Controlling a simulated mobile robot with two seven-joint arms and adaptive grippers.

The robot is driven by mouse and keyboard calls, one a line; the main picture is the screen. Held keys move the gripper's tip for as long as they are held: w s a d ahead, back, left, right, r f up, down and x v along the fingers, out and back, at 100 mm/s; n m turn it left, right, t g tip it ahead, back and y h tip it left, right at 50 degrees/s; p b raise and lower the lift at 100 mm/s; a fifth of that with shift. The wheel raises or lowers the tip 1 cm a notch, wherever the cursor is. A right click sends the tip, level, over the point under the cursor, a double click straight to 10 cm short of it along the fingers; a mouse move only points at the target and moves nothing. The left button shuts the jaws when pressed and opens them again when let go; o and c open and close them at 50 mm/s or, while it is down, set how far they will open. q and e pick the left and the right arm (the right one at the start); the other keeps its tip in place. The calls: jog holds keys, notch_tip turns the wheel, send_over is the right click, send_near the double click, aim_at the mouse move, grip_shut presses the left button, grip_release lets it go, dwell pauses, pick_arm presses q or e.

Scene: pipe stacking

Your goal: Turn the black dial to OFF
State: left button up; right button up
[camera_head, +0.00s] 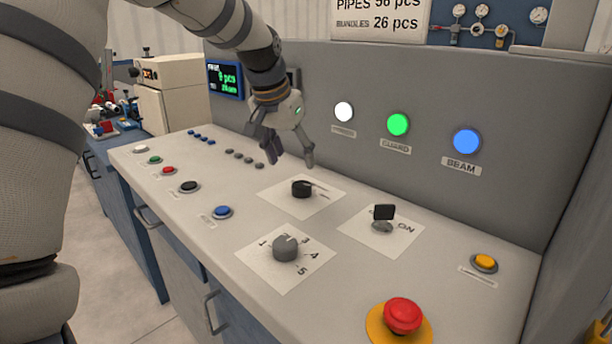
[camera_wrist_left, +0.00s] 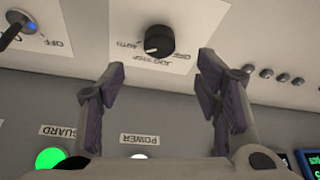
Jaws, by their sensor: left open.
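The black dial (camera_head: 302,188) sits on a white label plate on the sloped grey panel. It also shows in the left wrist view (camera_wrist_left: 160,41), where its pale pointer mark is on its lower left side. The lettering around it is upside down there and only partly legible. My left gripper (camera_head: 290,163) is open and empty, above and behind the dial, its fingers pointing down toward the panel. In the left wrist view the two fingers (camera_wrist_left: 160,72) are spread, with the dial beyond the gap between them, apart from both. My right gripper is not in view.
A black-handled ON/OFF key switch (camera_head: 383,214) stands right of the dial. A grey numbered dial (camera_head: 285,248) is in front. A red mushroom button (camera_head: 403,315) and a yellow button (camera_head: 484,262) are farther right. The upright panel with lit lamps (camera_head: 398,125) rises behind.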

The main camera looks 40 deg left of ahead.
aim_at(302, 184)
pick_arm(q)
jog(key=x, duration=0.8)
jog(key=shift+w+f, duration=0.2)
jog(key=c, duration=1.2)
